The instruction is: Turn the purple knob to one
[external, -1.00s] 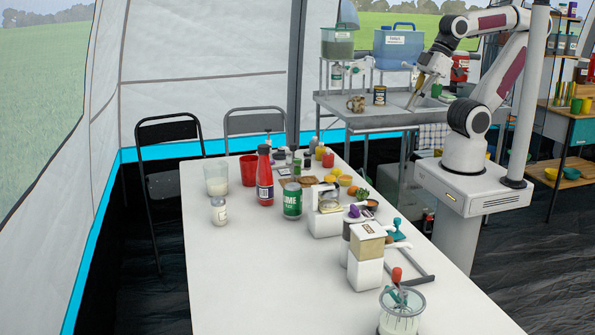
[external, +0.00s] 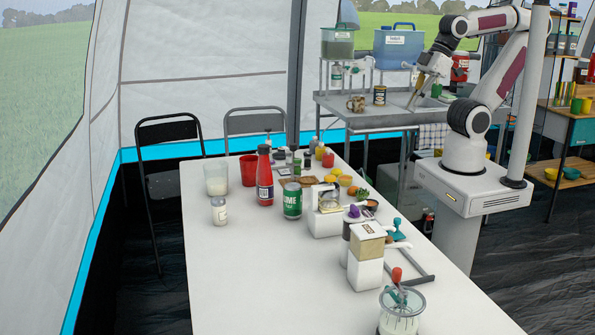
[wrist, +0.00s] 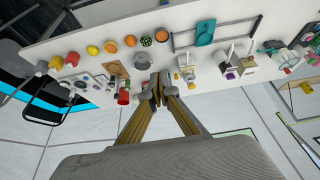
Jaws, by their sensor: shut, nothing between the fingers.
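The purple knob (external: 354,211) sits on top of a white and grey device on the long white table, behind a white box-shaped machine with a tan top. A small purple spot in the wrist view (wrist: 230,75) looks like the same knob; its markings are too small to read.
The white table (external: 240,290) holds a red bottle (external: 265,178), a green can (external: 292,200), a glass jar (external: 219,211) and a blender-like jar (external: 401,312). The grey side table (external: 345,108) carries a mug and a dark can. The white table's front left is clear.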

